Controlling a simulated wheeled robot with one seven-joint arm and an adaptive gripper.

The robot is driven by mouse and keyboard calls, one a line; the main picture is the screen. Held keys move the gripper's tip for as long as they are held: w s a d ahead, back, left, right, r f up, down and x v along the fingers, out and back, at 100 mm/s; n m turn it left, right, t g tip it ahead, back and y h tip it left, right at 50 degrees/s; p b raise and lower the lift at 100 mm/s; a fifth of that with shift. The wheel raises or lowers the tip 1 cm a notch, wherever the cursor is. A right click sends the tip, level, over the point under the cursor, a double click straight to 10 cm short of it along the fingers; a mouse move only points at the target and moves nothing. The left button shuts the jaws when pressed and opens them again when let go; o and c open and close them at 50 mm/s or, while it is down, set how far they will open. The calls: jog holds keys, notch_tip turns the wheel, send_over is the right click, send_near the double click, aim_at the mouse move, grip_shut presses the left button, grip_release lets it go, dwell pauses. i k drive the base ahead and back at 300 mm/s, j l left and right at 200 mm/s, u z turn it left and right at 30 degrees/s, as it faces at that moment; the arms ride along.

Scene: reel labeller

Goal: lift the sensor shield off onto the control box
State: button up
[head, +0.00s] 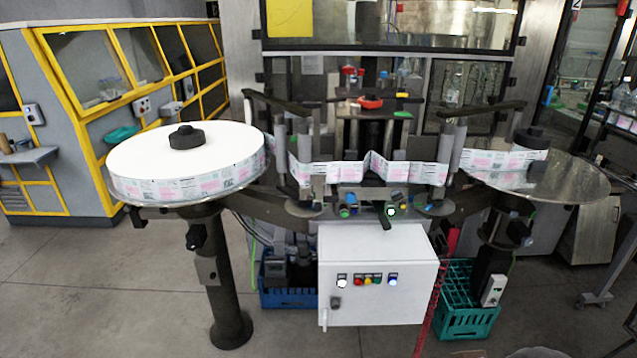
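The control box (378,302) is a light grey cabinet below the middle of the labeller, with a row of lit and coloured buttons on its front. Its pale top (350,242) looks bare. Just above and behind it is the sensor area, with a small dark part (387,217) beside a green light and several coloured knobs. I cannot tell for sure whether this dark part is the sensor shield. My gripper is not in view.
A large white label reel (225,155) stands at left on a dark post (228,290). A smaller reel (505,165) sits on a round plate at right. The label web (410,172) crosses above the box. Blue (288,297) and green crates (465,318) flank it. Floor at front left is clear.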

aim_at(315, 179)
jog(key=i+j+u, duration=0.1)
jog(key=i+j, duration=0.25)
jog(key=i+j+u, duration=0.1)
jog(key=i+j, duration=0.2)
jog(key=i, duration=0.25)
jog(key=i+j+u, duration=0.15)
jog(key=i+j, duration=0.15)
jog(key=i, duration=0.15)
jog(key=i+j+u, duration=0.1)
jog(key=i+j, duration=0.15)
jog(key=i, duration=0.25)
